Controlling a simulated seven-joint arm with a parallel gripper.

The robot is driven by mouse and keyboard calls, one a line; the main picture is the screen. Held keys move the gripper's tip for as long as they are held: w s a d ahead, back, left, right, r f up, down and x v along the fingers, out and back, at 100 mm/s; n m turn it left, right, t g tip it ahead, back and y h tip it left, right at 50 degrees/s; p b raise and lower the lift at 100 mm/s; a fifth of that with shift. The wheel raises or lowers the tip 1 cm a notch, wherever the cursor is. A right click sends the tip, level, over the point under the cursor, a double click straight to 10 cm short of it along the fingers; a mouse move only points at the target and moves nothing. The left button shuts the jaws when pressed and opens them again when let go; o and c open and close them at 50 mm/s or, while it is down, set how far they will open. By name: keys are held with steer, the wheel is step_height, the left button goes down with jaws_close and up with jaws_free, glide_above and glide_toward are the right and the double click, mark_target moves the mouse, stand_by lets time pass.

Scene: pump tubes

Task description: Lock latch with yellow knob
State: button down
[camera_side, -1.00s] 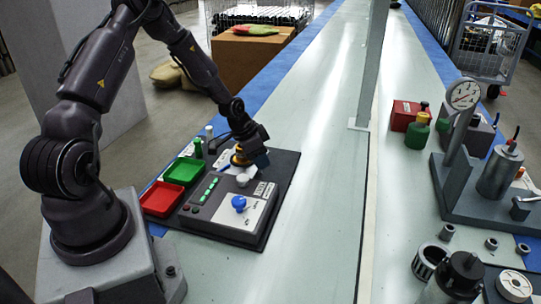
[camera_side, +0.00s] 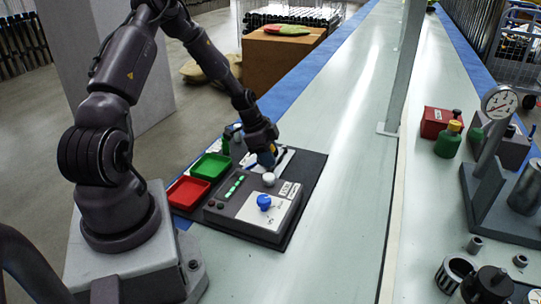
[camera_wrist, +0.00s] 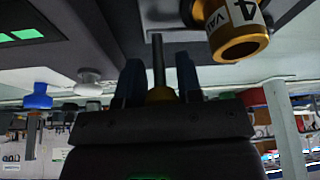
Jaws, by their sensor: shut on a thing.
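In the wrist view my gripper (camera_wrist: 160,82) has its two blue fingers closed around a yellow knob (camera_wrist: 161,94), mostly hidden between them. A thin grey rod (camera_wrist: 158,58) runs from the knob toward the panel. A yellow ring-ended cylinder with a valve label (camera_wrist: 240,45) is close to the right of the fingers, apart from them. In the side view my gripper (camera_side: 268,162) is tilted down at the far part of the dark panel (camera_side: 312,170). The knob and latch are not clearly visible there, so the latch's state cannot be told.
A white knob (camera_side: 268,179) and a blue knob (camera_side: 264,202) stand on the panel, nearer the side camera than the gripper. Red (camera_side: 188,192) and green (camera_side: 211,167) trays lie at left.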

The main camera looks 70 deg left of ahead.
steer(key=shift+s+a, duration=0.1)
steer(key=c, duration=0.9)
jaws_free()
steer(key=v, duration=1.3)
